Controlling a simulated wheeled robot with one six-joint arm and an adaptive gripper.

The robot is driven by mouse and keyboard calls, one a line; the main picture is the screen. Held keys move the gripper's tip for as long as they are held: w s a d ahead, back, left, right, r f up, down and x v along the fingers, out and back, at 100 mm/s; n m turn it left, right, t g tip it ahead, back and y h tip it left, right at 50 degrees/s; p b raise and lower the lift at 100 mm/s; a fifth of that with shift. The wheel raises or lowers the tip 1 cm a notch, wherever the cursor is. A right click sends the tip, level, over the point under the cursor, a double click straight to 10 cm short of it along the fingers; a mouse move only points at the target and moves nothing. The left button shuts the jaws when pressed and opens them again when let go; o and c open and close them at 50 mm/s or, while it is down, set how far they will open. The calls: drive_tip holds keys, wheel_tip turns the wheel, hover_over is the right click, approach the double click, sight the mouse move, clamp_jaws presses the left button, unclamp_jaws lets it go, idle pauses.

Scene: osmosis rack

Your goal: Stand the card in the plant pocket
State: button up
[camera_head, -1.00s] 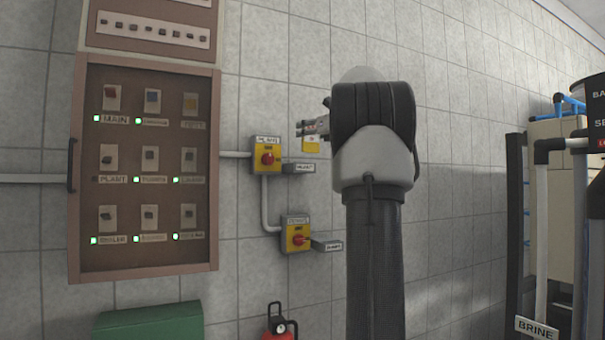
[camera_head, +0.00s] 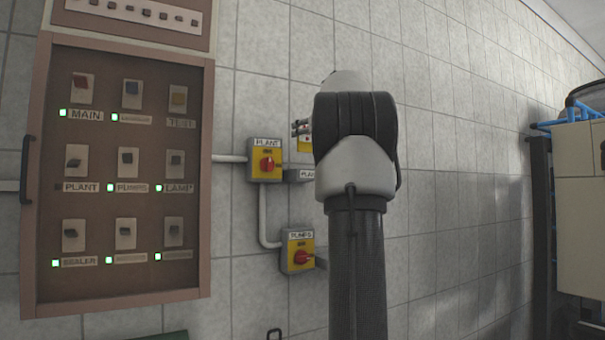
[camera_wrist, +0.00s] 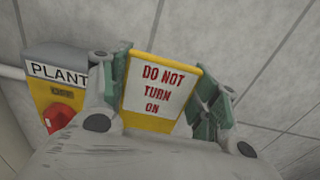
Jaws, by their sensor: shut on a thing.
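The card (camera_wrist: 162,90) is yellow with a white panel reading "DO NOT TURN ON" in red. My gripper (camera_wrist: 160,80) is shut on it, with green finger pads at its two side edges. In the head view a yellow sliver of the card (camera_head: 304,145) shows left of my wrist. The plant pocket (camera_head: 299,175) is a small grey labelled holder right of the yellow PLANT switch (camera_head: 265,161). It is partly hidden by my arm and not visible in the wrist view. The card appears above the pocket in the head view; their depth gap cannot be told.
The PLANT switch also shows left of the card in the wrist view (camera_wrist: 57,95). A PUMPS switch (camera_head: 298,251) sits below, its pocket mostly hidden. A brown breaker panel (camera_head: 125,180) is at left. Pipes and a rack (camera_head: 575,190) stand at right.

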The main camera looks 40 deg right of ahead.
wheel_tip(320, 180, down, 9)
drive_tip(key=shift+r, duration=0.2)
idle(0.3)
drive_tip(key=o, duration=1)
drive_tip(key=shift+f, duration=0.1)
drive_tip(key=shift+o, duration=0.2)
drive_tip(key=shift+s, duration=0.3)
drive_tip(key=v, duration=1.1)
drive_tip(key=shift+s+a, duration=0.25)
